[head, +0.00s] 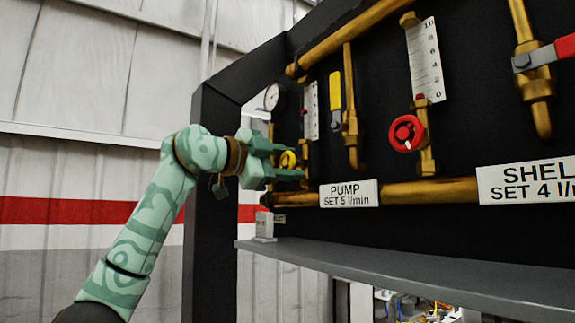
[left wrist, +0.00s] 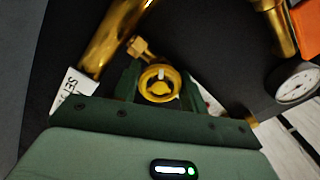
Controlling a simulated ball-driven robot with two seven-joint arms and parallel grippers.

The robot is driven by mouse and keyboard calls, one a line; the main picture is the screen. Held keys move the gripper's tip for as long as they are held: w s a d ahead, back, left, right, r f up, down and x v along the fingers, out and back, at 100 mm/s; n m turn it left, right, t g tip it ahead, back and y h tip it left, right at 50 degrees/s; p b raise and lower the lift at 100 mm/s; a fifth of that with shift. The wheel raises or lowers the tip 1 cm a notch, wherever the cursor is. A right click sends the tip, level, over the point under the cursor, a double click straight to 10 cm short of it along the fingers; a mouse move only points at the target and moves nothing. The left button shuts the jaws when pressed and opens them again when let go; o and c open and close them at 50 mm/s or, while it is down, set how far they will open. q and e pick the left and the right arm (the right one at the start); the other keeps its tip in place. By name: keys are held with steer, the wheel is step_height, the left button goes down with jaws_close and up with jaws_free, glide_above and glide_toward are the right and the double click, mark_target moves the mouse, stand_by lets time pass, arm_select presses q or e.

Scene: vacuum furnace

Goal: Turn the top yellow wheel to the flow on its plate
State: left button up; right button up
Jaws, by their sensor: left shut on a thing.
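The yellow wheel (head: 288,160) sits low on the dark panel at the left, below a flow tube with a white scale (head: 309,110). My left gripper (head: 291,161) is shut on it. In the left wrist view the wheel (left wrist: 159,84) lies between the two green fingers, one on each side of its rim, with a pale mark at its upper middle. A plate reading PUMP, SET 5 l/min (head: 348,193) is right of and below the wheel. A partly hidden plate (left wrist: 72,92) shows SET in the left wrist view. The flow reading is too small to tell.
A red wheel (head: 406,133) with its own scale (head: 425,60) is to the right. A yellow lever (head: 335,91), a red lever (head: 565,46) and a round gauge (head: 272,97) are nearby. Brass pipes cross the panel. A grey shelf (head: 400,280) runs below.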

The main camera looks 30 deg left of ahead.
arm_select(q)
steer(key=shift+f, duration=0.15)
stand_by(0.3)
steer(key=o, duration=0.7)
steer(key=b+v, duration=0.2)
steer(key=v, duration=1.4)
steer(key=shift+a, duration=0.1)
